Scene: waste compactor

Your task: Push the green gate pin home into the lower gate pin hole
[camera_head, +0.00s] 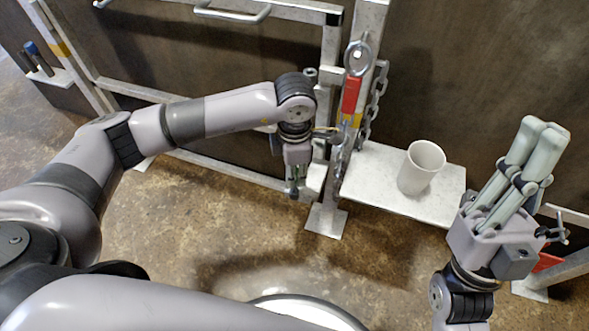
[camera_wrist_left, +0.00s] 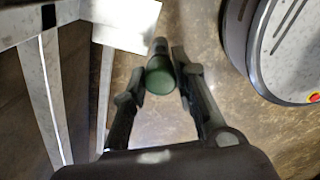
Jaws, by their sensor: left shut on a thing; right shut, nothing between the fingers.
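The green gate pin (camera_wrist_left: 160,76) is held between the fingers of my left gripper in the left wrist view. Its green end faces the camera and a greyish part shows beyond it. In the head view my left gripper (camera_head: 293,186) points down, low beside the galvanised gate post (camera_head: 335,150), and its fingers mostly hide the pin. A small bracket (camera_head: 316,182) on the gate sits just right of the fingers. The lower gate pin hole cannot be made out, nor whether the pin touches it. My right gripper (camera_head: 536,152) is shut and empty, raised at the right.
A red-sleeved pin with a ring (camera_head: 351,92) stands higher on the post, with a chain (camera_head: 373,105) beside it. A white cup (camera_head: 421,167) stands on a pale shelf (camera_head: 385,192) right of the post. Gate rails (camera_head: 225,175) run behind my left arm. Open floor lies in front.

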